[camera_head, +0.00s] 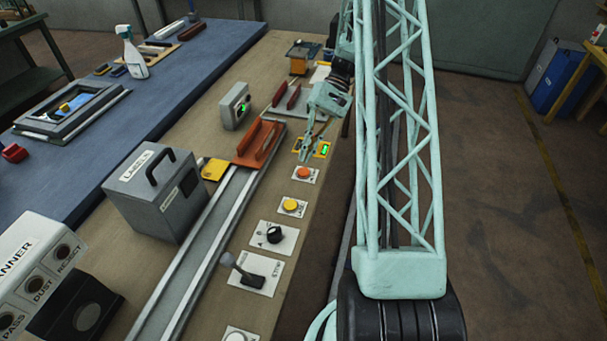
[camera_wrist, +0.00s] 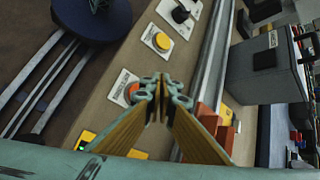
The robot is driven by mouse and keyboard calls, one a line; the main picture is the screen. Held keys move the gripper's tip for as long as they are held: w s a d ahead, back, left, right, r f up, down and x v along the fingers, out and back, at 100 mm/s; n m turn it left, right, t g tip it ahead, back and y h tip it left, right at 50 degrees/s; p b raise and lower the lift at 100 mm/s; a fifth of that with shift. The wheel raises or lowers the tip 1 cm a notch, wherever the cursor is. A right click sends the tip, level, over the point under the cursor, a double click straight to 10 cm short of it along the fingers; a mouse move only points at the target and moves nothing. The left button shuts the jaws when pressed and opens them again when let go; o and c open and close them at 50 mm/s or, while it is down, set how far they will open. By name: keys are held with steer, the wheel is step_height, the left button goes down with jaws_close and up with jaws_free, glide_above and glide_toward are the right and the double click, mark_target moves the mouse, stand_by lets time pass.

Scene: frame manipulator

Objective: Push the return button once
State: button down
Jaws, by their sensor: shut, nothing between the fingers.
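A round orange button (camera_head: 303,173) on a white plate sits on the tan bench strip. A round yellow button (camera_head: 291,206) on a similar plate is nearer the camera. Their lettering is too small to read surely, so I cannot tell which is the return button. In the wrist view the orange button (camera_wrist: 133,91) is partly hidden by my fingertips, and the yellow button (camera_wrist: 162,41) is clear. My gripper (camera_head: 303,157) is shut and empty, pointing down just beyond the orange button. In the wrist view its fingertips (camera_wrist: 163,92) overlap the button's edge; contact cannot be told.
A yellow panel with a green display (camera_head: 324,149) is beside my gripper. A black knob (camera_head: 274,235) and a lever (camera_head: 240,268) are nearer the camera. An orange carriage (camera_head: 256,142) sits on the rail (camera_head: 195,250), beside a grey box (camera_head: 155,190).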

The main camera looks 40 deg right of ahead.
mark_target(305, 171)
steer(key=shift+f+b, duration=0.65)
steer(key=shift+f, duration=1.15)
steer(key=shift+f+b, duration=0.3)
steer(key=shift+f, duration=0.6)
stand_by(1.5)
steer(key=shift+r, duration=0.15)
steer(key=shift+r+p, duration=0.45)
steer(key=shift+r, duration=0.25)
steer(key=shift+r, duration=0.1)
stand_by(0.4)
